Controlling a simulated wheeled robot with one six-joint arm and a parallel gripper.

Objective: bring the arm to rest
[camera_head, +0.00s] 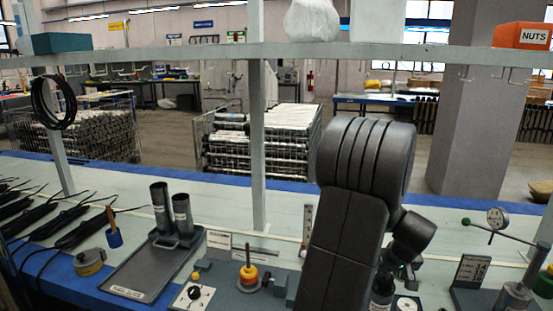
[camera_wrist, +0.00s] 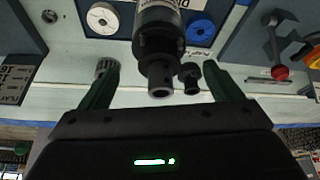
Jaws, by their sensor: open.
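My gripper (camera_wrist: 161,66) is open, with its two green fingers spread apart in the wrist view. A dark pump tube with a pale label (camera_wrist: 160,30) shows beyond and between the fingers. No finger visibly touches it, but I cannot tell its exact distance. In the head view my arm is bent over the right half of the bench and hides most of my gripper. A dark labelled cylinder (camera_head: 382,291) shows just beside the arm, low in the picture. Two dark tubes (camera_head: 170,209) stand upright at the back of a grey tray (camera_head: 147,278) on the left.
A gauge on a stand (camera_head: 497,218) is right of my arm. A white post (camera_head: 257,130) and shelf (camera_head: 200,57) cross behind the bench.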

